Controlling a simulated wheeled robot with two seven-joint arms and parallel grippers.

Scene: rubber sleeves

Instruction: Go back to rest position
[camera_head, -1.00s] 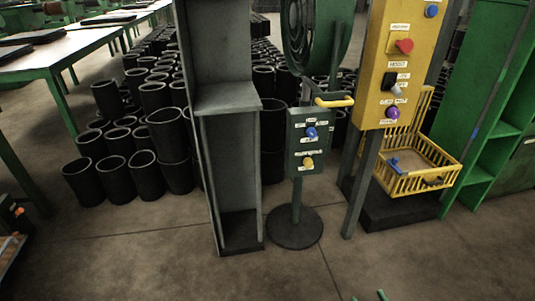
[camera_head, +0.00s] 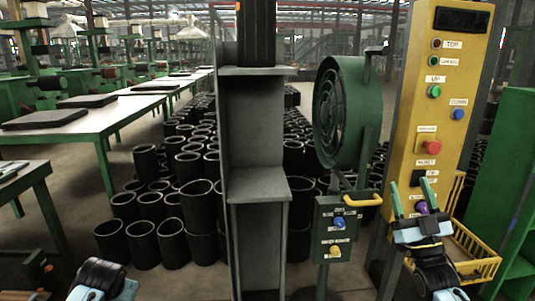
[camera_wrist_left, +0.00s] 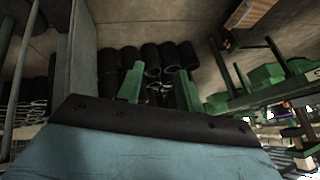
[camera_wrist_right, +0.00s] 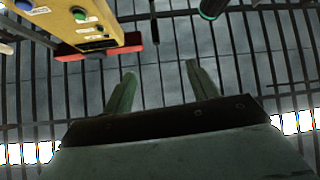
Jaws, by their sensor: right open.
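My right gripper (camera_head: 412,190) is raised at the right of the head view, in front of the lower part of the yellow control panel (camera_head: 437,110). Its green fingers are apart and empty. In the right wrist view the fingers (camera_wrist_right: 158,90) stand apart with only the ceiling grid between them. My left arm shows at the lower left of the head view; its fingers are not visible there. In the left wrist view the left fingers (camera_wrist_left: 160,90) are apart, with black rubber sleeves (camera_wrist_left: 153,57) well beyond them and nothing held.
A grey metal column with a shelf (camera_head: 258,185) stands in the middle. A green fan (camera_head: 345,112) and a small green button box (camera_head: 338,230) stand right of it. Many black sleeves (camera_head: 172,240) stand on the floor behind. Green tables (camera_head: 110,110) are at left, a yellow basket (camera_head: 478,262) at right.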

